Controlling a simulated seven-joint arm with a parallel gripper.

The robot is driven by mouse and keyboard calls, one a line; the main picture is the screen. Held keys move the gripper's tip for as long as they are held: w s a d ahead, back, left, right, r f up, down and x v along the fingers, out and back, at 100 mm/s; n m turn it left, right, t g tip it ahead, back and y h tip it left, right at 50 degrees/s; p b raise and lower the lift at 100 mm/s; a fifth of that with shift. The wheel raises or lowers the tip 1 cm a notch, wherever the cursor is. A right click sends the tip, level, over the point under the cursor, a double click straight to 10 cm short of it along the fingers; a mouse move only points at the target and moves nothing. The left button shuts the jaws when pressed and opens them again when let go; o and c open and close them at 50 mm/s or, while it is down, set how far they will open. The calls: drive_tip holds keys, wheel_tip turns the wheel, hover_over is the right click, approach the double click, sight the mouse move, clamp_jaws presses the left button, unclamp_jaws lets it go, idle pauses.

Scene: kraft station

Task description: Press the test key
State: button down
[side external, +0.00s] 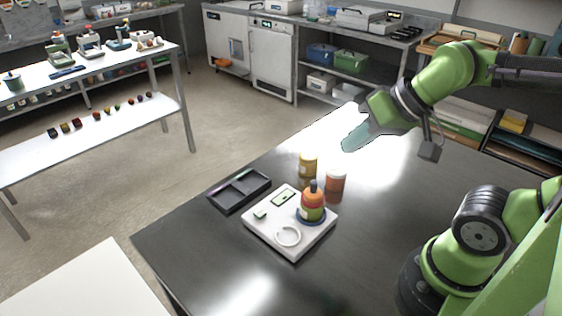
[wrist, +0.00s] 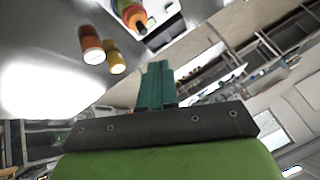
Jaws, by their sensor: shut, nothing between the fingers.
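A white flat device (side external: 293,248) lies on the dark table. On it are a small green key (side external: 260,213), a small green-framed display (side external: 284,197), a pale ring (side external: 288,236) and an orange-and-green bottle (side external: 312,204) standing on a blue round base. I cannot read any label to tell which part is the test key. My gripper (side external: 354,139) is shut and empty, held above the table, behind and to the right of the device and apart from it. In the wrist view its teal fingers (wrist: 156,86) are together; the bottle (wrist: 131,14) shows at the top edge.
A yellow jar (side external: 308,165) and an orange jar (side external: 335,182) with a white lid stand behind the device, between it and my gripper. A black divided tray (side external: 239,190) lies left of the device. The table's front and right are clear.

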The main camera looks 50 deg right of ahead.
drive_tip(key=shift+f, duration=0.1)
drive_tip(key=m+y, duration=0.4)
drive_tip(key=m, duration=1.1)
hover_over(264, 213)
wheel_tip(264, 213, down, 10)
drive_tip(key=shift+w+r, duration=0.1)
drive_tip(key=shift+r, duration=0.1)
drive_tip(key=shift+f, duration=4.45)
drive_tip(key=shift+f, duration=0.1)
